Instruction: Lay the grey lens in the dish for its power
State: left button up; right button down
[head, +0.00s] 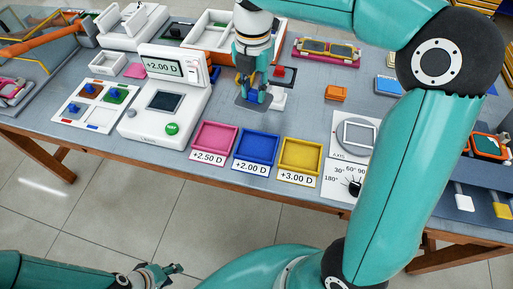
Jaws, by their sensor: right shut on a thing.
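My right gripper (252,97) points down above the table, behind the blue dish, and is shut on what looks like the grey lens (257,105), mostly hidden by the fingers. Three dishes stand in a row at the front of the table: pink (215,141) labelled +2.50 D, blue (256,150) labelled +2.00 D and yellow (301,157) labelled +3.00 D. All three look empty. The white lens meter (150,127) reads +2.00 D on its display (162,66). My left gripper (177,274) is low at the bottom left, in front of the table, and looks open and empty.
A white board with coloured pieces (95,103) lies left of the meter. A small red-topped block (284,73) is near my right gripper. An orange block (336,93) and an axis device (357,137) stand to the right. My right arm covers part of the right side.

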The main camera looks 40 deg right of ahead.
aim_at(257, 147)
jog(key=shift+s+d+r+n, duration=0.15)
jog(key=shift+s+r+n, duration=0.1)
jog(key=shift+n, duration=0.25)
jog(key=shift+s+f, duration=0.1)
jog(key=shift+s, duration=0.05)
jog(key=shift+n, duration=0.3)
notch_tip(257, 147, down, 20)
jog(key=shift+r+b, duration=0.15)
jog(key=shift+b, duration=0.9)
jog(key=c, duration=0.9)
grip_release()
jog(key=shift+c, duration=0.2)
